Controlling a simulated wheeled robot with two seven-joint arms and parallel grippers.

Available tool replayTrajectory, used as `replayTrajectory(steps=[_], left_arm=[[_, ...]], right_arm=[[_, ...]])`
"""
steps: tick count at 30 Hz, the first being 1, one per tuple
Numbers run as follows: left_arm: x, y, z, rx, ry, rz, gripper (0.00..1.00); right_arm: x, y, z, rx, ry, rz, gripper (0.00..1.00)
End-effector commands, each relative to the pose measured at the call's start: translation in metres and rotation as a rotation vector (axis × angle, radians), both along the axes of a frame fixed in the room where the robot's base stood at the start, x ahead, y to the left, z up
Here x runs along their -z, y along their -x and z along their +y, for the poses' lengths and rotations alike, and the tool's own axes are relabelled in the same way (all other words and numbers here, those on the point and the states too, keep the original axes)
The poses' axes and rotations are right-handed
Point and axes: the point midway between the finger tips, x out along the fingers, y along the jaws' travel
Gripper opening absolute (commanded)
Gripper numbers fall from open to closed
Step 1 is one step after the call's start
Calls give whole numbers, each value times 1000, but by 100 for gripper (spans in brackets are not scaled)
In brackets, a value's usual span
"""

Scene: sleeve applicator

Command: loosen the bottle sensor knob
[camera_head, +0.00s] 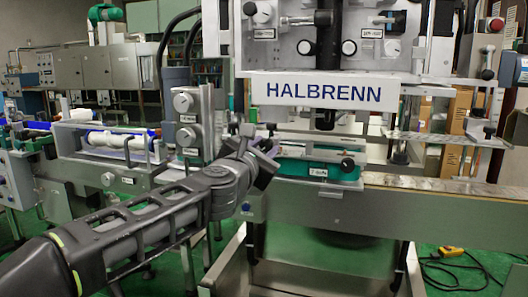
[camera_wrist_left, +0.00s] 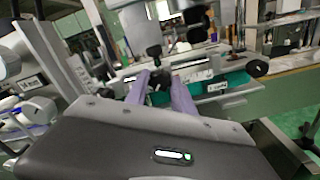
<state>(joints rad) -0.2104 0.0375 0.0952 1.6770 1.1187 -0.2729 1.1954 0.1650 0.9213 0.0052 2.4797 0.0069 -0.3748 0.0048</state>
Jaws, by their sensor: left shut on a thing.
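My left gripper (camera_head: 266,150) reaches in from the left to the front of the machine, below the HALBRENN sign. In the left wrist view its two purple fingers (camera_wrist_left: 165,88) are closed around a small dark knob (camera_wrist_left: 158,86), which they partly cover. In the head view the arm and gripper hide this knob. I cannot read a label that names it as the bottle sensor knob. My right gripper is not in view.
A green-and-metal guide block (camera_head: 315,168) with a black knob (camera_head: 348,164) stands right of the gripper. A grey post with round knobs (camera_head: 184,102) rises to the left. The HALBRENN panel (camera_head: 324,92) overhangs. The conveyor (camera_head: 440,185) runs right.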

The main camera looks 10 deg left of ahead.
Motion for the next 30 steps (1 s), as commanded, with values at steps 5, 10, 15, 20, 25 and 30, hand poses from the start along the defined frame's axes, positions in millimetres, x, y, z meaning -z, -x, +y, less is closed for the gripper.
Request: replayTrajectory(steps=[5,10,15,20,25,30], left_arm=[[0,0,0,0,22,1,0],[0,0,0,0,24,2,0],[0,0,0,0,23,1,30],[0,0,0,0,22,1,44],[0,0,0,0,22,1,51],[0,0,0,0,22,1,51]], right_arm=[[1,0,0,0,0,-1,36],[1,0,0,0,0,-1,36],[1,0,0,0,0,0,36],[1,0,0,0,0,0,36],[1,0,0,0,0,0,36],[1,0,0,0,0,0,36]])
